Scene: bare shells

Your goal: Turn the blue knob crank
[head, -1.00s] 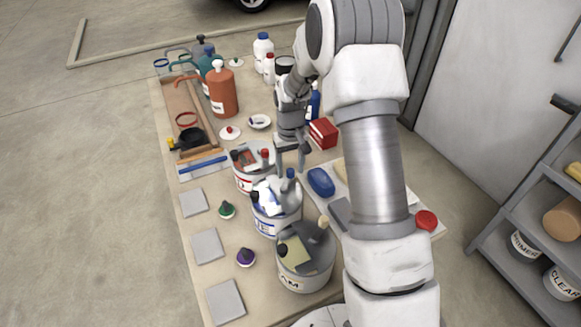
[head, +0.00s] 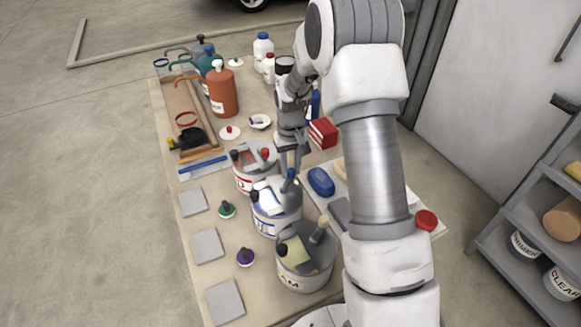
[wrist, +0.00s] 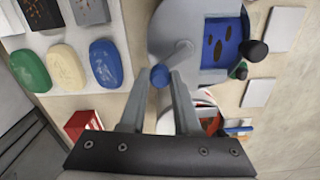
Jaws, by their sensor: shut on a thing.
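The blue knob (wrist: 160,76) stands at the end of a grey crank arm (wrist: 176,54) on the lid of the middle of three round cans (head: 274,222). This can has a blue label, and its lid has a blue window (wrist: 222,43) with dark slots. A dark knob (wrist: 255,51) sits by the lid's edge. In the wrist view my gripper (wrist: 159,82) has a fingertip on each side of the blue knob and is shut on it. In the head view the gripper (head: 290,177) largely covers the knob from above.
A can with a red label (head: 242,182) stands just behind, and another grey can (head: 302,281) stands in front. A blue oval block (head: 321,181) lies on a pale board to the right. Grey square tiles (head: 207,246) and small knobbed lids line the left side.

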